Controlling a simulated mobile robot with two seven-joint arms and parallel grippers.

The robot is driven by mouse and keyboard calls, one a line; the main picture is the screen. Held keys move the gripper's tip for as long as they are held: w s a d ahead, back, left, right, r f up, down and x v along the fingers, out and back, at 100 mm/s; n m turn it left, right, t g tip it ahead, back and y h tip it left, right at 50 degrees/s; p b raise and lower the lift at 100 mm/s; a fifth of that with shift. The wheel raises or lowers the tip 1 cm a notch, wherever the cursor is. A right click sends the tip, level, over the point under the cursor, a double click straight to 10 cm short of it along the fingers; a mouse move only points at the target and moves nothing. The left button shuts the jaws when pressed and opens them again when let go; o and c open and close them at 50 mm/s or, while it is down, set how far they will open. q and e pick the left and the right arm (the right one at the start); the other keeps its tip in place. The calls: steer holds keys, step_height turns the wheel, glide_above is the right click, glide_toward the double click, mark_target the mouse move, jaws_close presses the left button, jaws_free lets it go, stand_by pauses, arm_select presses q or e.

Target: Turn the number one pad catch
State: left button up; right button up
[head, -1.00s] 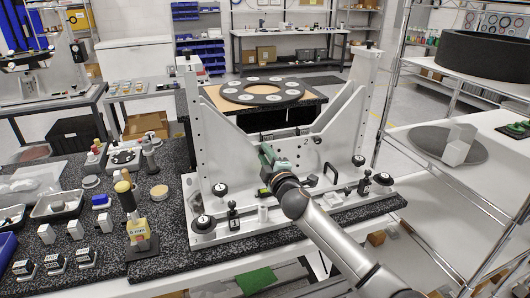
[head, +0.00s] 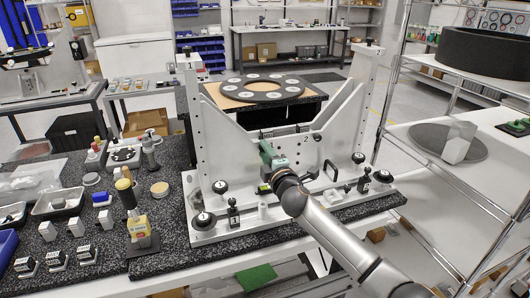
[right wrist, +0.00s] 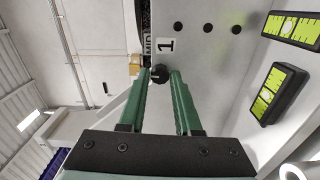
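My right gripper (head: 266,150) is over the middle of the light grey fixture (head: 196,130), in front of its sloped plates. In the right wrist view its two green fingers (right wrist: 162,76) stand apart, with a gap between them. A round black knob (right wrist: 159,73) shows at the gap between the fingertips, beside a white label with the number 1 (right wrist: 165,45). I cannot tell whether the fingers touch the knob. In the head view my gripper and wrist hide this spot. My left gripper is not in view.
Black knobs (head: 220,187) stand on the fixture's base. Yellow-green levels (right wrist: 275,95) lie close on the right in the right wrist view. A yellow-and-black post (head: 138,226) and small blocks stand left of the fixture. A wire shelf (head: 395,75) stands at the right.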

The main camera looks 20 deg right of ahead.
steer(key=o, duration=0.4)
steer(key=shift+c, duration=0.2)
steer(key=s+b, duration=0.1)
steer(key=s, duration=1.1)
steer(key=shift+s+d, duration=0.25)
steer(key=shift+s, duration=0.05)
